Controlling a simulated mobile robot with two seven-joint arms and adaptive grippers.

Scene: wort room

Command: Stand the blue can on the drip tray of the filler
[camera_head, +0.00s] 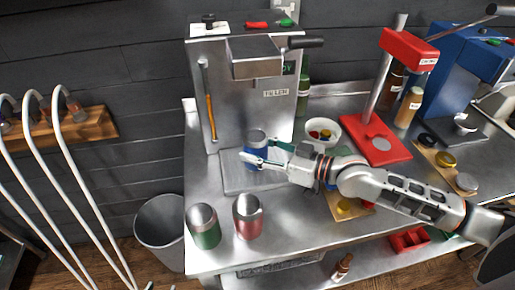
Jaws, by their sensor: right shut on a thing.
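The blue can (256,137) is upright at the filler, over or on its grey drip tray (237,184). I cannot tell whether its base touches the tray. The steel filler (228,85) stands at the back left of the bench, with its head above the can. My right gripper (251,160) reaches in from the right and is shut on the blue can, its fingers covering the can's lower part. My left gripper is not in view.
A green can (204,228) and a red can (248,217) stand at the bench's front left. A white bowl (324,131), a red press (381,142) and a blue machine (455,75) stand right of the filler. A grey bin (160,230) is on the floor.

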